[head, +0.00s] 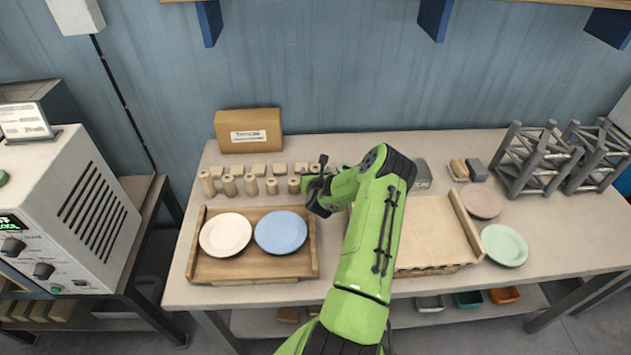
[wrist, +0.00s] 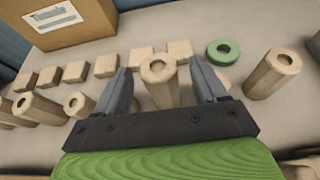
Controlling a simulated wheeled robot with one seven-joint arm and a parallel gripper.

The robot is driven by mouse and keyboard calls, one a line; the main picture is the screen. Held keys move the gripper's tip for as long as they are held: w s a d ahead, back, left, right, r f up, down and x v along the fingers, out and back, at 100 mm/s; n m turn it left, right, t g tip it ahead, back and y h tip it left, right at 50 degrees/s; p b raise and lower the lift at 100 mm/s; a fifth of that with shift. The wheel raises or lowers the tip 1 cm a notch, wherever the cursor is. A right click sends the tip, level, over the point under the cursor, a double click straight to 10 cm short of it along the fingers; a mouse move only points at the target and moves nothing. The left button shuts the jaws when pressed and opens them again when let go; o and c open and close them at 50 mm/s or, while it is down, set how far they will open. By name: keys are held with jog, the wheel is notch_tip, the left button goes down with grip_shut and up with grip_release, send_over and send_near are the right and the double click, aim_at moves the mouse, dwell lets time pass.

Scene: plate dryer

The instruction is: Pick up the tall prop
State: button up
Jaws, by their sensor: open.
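Wooden posts with round holes in their tops stand in a row on the table, of differing heights. In the wrist view, one upright post (wrist: 158,72) stands between the two fingers of my gripper (wrist: 161,82), which is open. Its lower part is hidden behind the gripper body, and I cannot tell whether either finger touches it. I cannot tell for sure from its height that it is the tall prop. Another tall-looking post (wrist: 271,74) stands to the right. In the head view my gripper (head: 317,194) is at the right end of the visible row of posts (head: 251,185).
Small wooden blocks (wrist: 106,66) line up behind the posts, with a green ring (wrist: 223,51) beside them. A wooden tray (head: 215,268) with white and blue plates is in front. A cardboard box (head: 248,131) stands behind. Grey racks (head: 540,160) stand far right.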

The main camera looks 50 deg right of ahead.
jog(key=shift+w+d+f, duration=0.1)
jog(key=shift+d, duration=0.1)
jog(key=shift+a, duration=0.1)
jog(key=shift+c, duration=0.3)
jog(key=c, duration=1.2)
jog(key=shift+r, duration=0.2)
jog(key=shift+c, duration=0.2)
notch_tip(320, 180, up, 10)
jog(key=p, duration=0.2)
jog(key=shift+f+p, duration=0.1)
jog(key=shift+p, duration=0.2)
